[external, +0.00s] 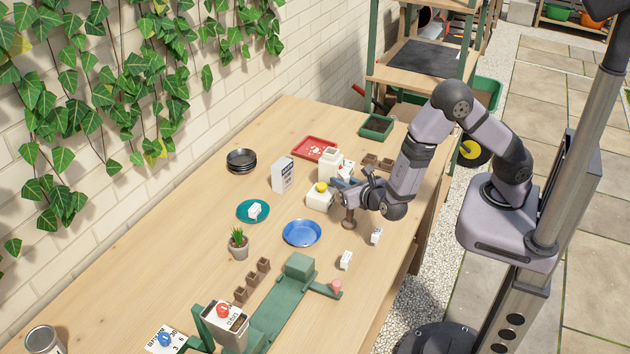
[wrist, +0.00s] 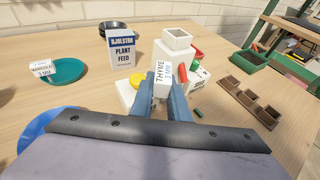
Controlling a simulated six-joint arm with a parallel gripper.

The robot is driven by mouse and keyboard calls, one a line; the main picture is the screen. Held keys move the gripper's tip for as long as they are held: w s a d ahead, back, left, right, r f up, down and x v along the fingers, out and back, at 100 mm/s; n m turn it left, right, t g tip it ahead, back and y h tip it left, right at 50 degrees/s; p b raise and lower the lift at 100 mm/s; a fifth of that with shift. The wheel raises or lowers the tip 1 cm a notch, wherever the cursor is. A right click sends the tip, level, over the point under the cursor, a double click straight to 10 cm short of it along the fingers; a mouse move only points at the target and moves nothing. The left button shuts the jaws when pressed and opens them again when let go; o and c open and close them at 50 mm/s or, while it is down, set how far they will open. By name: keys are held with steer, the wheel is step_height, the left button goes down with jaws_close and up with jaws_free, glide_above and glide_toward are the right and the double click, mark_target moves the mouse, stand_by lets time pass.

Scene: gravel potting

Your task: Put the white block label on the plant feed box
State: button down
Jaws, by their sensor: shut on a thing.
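My gripper (wrist: 162,92) has its two blue fingers shut on a white block label (wrist: 161,75) with printing that seems to read THYME. In the external view my gripper (external: 342,186) is over the table's right half, and the held block is hard to pick out. The plant feed box (wrist: 124,48), white with a dark blue band, stands upright left of and beyond the held block. It also shows in the external view (external: 282,175), left of my gripper. Its top looks bare, and the block is apart from it.
A white container (wrist: 178,50) and a yellow-topped white container (external: 319,197) stand close to my gripper. Black bowls (external: 241,161) are behind the box. A teal saucer (external: 243,217) holds another white block. A blue dish (external: 302,233) lies in front. Table around the box's left is clear.

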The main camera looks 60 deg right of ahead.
steer(key=w+b, duration=0.1)
steer(key=w, duration=0.1)
steer(key=w+a+n+y+b, duration=0.1)
steer(key=w, duration=0.2)
steer(key=w+y+b, duration=0.1)
steer(key=w, duration=0.1)
steer(key=shift+w+a+r+n+t, duration=0.2)
steer(key=shift+n+t, duration=0.1)
steer(key=shift+t, duration=0.1)
steer(key=w+d+r+n+y+b, duration=0.3)
steer(key=w+r+n+y+b, duration=0.3)
steer(key=w+r, duration=0.65)
steer(key=b, duration=0.7)
glide_above(282, 161)
steer(key=shift+m+t, duration=0.3)
steer(key=shift+m, duration=0.1)
step_height(282, 161, down, 8)
steer(key=shift+w+r, duration=0.1)
steer(key=shift+r, duration=0.15)
steer(key=shift+f, duration=0.1)
steer(key=shift+f+b, duration=1.4)
steer(key=shift+f, duration=0.35)
steer(key=shift+f, duration=0.15)
steer(key=c, duration=1.7)
jaws_free()
